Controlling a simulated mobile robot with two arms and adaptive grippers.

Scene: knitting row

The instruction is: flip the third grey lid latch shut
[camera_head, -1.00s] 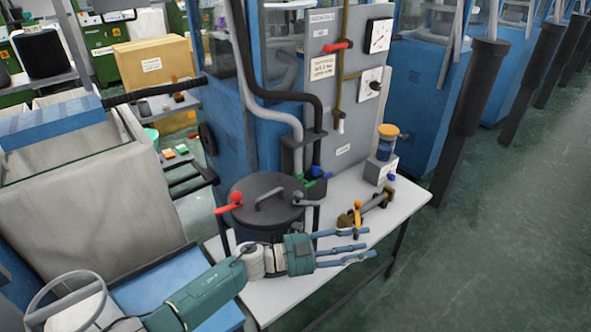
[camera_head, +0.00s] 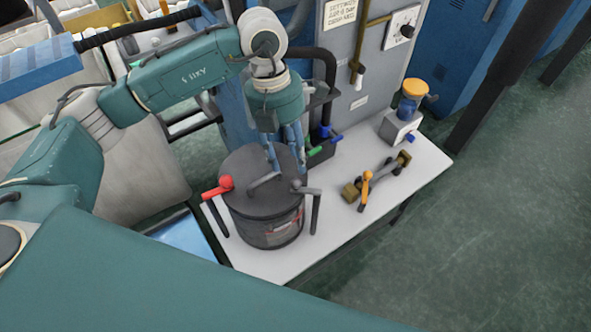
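A dark round pot with a dark lid (camera_head: 250,198) stands on the white table, a bar handle (camera_head: 264,181) across its top. A grey latch (camera_head: 306,189) sits at the lid's right edge, its lever sticking out to the right. A red-knobbed latch (camera_head: 219,187) sits at the left edge, its lever pointing outward. My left gripper (camera_head: 286,165) points down over the lid's back edge with its blue fingers apart; I see nothing held. Any latch at the back is hidden or cannot be made out behind the fingers. My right gripper is out of view.
The white table (camera_head: 375,220) is mostly clear at right. It holds a brass-and-grey fitting with an orange lever (camera_head: 366,184) and a grey block with a yellow-capped jar (camera_head: 412,98). Dark hoses and green and blue valves (camera_head: 324,132) stand close behind the pot.

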